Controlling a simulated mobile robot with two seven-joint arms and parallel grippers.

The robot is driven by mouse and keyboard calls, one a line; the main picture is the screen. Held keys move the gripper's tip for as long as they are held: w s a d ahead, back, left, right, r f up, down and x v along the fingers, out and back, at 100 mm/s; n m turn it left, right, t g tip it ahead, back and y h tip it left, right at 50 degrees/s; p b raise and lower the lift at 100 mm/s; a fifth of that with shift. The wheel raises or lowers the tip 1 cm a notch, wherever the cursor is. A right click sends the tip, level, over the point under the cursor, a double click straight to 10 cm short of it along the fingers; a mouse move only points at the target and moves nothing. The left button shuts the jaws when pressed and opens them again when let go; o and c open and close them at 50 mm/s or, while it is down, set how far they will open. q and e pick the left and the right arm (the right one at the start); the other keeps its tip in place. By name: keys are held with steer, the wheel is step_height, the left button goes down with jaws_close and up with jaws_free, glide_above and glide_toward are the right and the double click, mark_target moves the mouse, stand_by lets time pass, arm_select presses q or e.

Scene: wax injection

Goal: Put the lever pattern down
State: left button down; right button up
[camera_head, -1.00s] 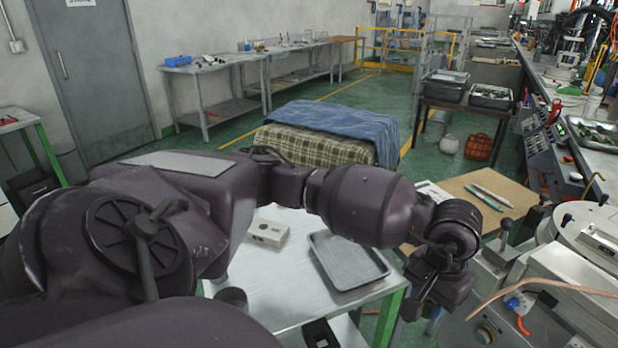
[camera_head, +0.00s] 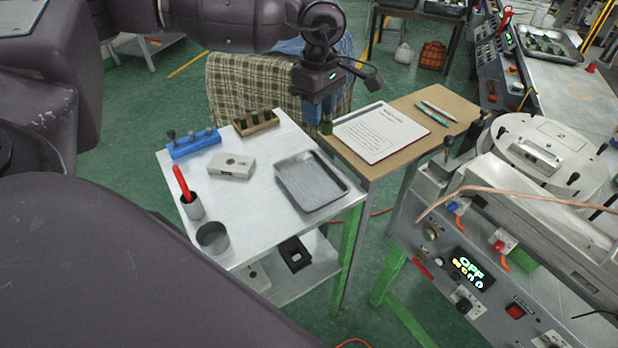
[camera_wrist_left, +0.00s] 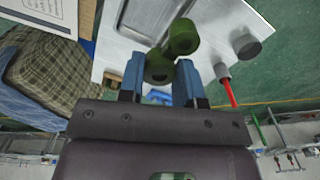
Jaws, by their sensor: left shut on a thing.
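My left gripper (camera_head: 320,108) is at the upper middle of the head view, pointing down near the far edge of the metal table. It is shut on the green lever pattern (camera_head: 326,126), which shows only as a small piece below the jaws. In the left wrist view the lever pattern (camera_wrist_left: 182,38) has two rounded green ends and sits between the blue fingers of the left gripper (camera_wrist_left: 160,72). It appears raised over the table. A wooden holder (camera_head: 258,127) with several dark green pieces stands left of the gripper. My right gripper is not in view.
The metal table (camera_head: 250,210) bears an empty grey tray (camera_head: 341,194), a white block (camera_head: 231,167), a blue rack (camera_head: 194,149) and two grey cups, one (camera_head: 193,210) with a red stick. A brown board (camera_head: 410,152) with a paper sheet (camera_head: 381,133) adjoins at right.

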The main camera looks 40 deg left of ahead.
arm_select(q)
steer(key=shift+a+f, duration=0.1)
steer(key=shift+a, duration=0.05)
glide_above(315, 189)
step_height(315, 189, down, 14)
steer(key=shift+w+f+p, duration=0.1)
steer(key=shift+f+p, duration=0.1)
steer(key=shift+p, duration=0.2)
steer(key=shift+f, duration=2.6)
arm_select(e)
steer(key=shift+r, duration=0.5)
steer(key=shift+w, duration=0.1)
arm_select(q)
steer(key=shift+f, duration=0.15)
steer(key=c, duration=1.2)
jaws_free()
steer(key=o, duration=0.4)
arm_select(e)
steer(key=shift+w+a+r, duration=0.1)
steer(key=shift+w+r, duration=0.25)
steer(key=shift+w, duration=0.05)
